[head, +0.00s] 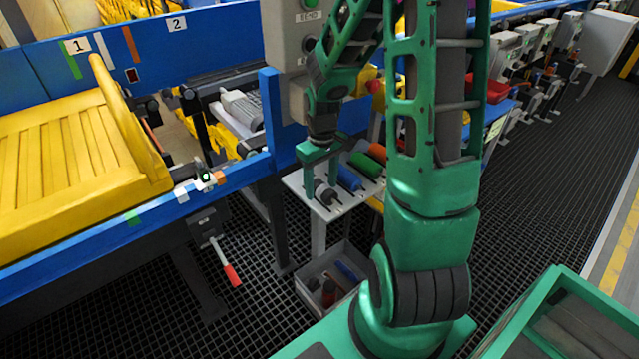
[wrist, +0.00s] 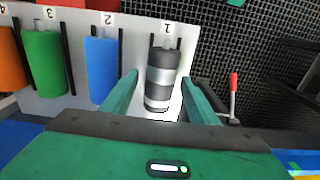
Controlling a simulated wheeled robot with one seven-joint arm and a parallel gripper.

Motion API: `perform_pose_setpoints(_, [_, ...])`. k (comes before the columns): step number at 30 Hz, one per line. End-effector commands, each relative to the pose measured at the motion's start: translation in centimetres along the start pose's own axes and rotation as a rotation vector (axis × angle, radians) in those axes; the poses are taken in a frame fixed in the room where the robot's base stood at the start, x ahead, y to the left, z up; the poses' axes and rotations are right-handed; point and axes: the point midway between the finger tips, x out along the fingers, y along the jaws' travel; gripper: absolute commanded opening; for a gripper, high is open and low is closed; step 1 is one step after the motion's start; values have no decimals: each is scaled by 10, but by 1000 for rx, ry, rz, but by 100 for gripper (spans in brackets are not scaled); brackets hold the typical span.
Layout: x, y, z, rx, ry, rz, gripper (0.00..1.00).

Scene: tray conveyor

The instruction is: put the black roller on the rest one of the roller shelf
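The black roller (wrist: 163,72), dark grey with paler bands, lies at the place marked 1 on the white roller shelf (wrist: 215,20) in the wrist view. It lies lengthwise by the thin dark rails of rest one (wrist: 179,42). My gripper (wrist: 160,100) is open, with one green finger on each side of the roller and a visible gap to both. In the head view, my gripper (head: 321,188) points down over the near end of the shelf (head: 341,207), and the roller (head: 326,196) shows between its fingers.
A blue roller (wrist: 101,70), a green roller (wrist: 45,62) and an orange one (wrist: 10,60) lie at the other numbered places. A grey crate (head: 308,293) with rollers stands on the floor below. The blue conveyor frame (head: 110,245), with a red-handled lever (head: 231,274), is on the left.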

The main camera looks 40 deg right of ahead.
Motion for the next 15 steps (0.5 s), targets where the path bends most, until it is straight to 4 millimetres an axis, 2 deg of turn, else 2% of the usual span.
perform_pose_setpoints(8, [-9,0,-1,0,3,2,54])
perform_pose_setpoints(11, [-22,1,-1,0,4,3,54])
perform_pose_setpoints(15, [-49,1,-2,0,6,3,54])
